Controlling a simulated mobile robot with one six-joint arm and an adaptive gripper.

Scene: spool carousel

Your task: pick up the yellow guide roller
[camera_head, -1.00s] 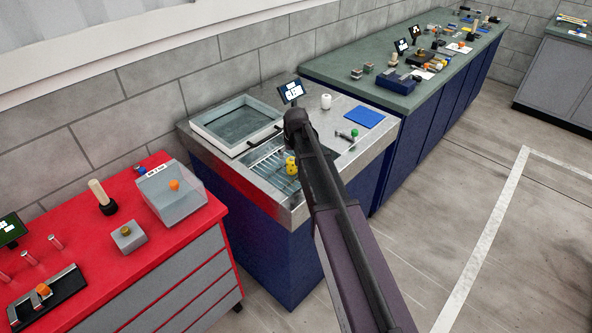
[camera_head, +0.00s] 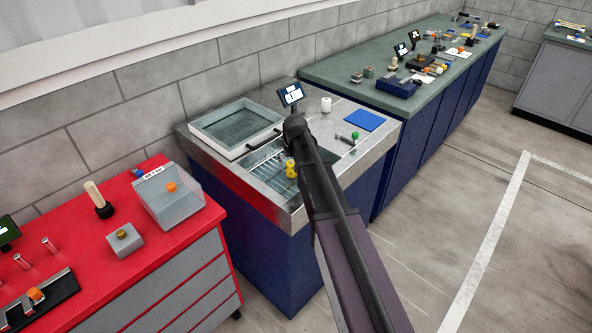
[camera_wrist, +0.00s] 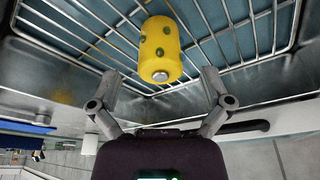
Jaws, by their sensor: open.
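The yellow guide roller (camera_wrist: 160,50) has dark green spots and a pale metal end. In the wrist view it is above and between my gripper's fingertips, with a wire rack behind it. In the head view the roller (camera_head: 291,168) is beside my arm, over the rack (camera_head: 264,165) in the steel bench's basin. My gripper (camera_wrist: 158,82) is open and empty, its two fingers spread apart. The roller appears just beyond the fingertips, and I see no contact. In the head view my gripper is hidden behind my arm.
A clear-sided tray (camera_head: 236,127) stands at the bench's back left, with a small display (camera_head: 291,95) beside it. A white cylinder (camera_head: 326,104), a blue mat (camera_head: 364,120) and a green-tipped tool (camera_head: 350,138) lie to the right. A red cabinet (camera_head: 150,235) stands at left.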

